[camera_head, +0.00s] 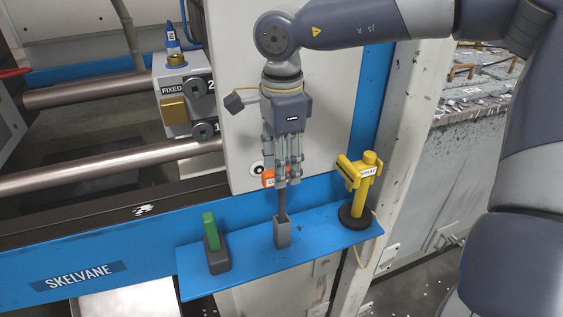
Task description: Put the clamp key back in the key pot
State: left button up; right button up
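My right gripper (281,184) comes down from above over the blue shelf, with its fingers pointing down and close together. It is shut on the clamp key (282,206), whose narrow grey shaft hangs below the fingertips. An orange piece with partly hidden lettering (267,178) shows at the left of the fingers; the fingers cover the rest of the key's top. The shaft's lower end meets the small grey key pot (283,234) on the shelf, and it looks upright there. How deep it sits inside cannot be seen. My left gripper is not in view.
The blue shelf (312,252) also bears a green-handled item in a dark holder (213,256) at the left. A yellow tool on a round black base (357,210) stands at the right. Behind are a white panel (236,145) and a block marked FIXED (172,92).

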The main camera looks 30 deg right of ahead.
jog(key=shift+r, duration=0.1)
notch_tip(320, 180, up, 12)
jog(key=shift+s, duration=0.15)
dwell(0.4)
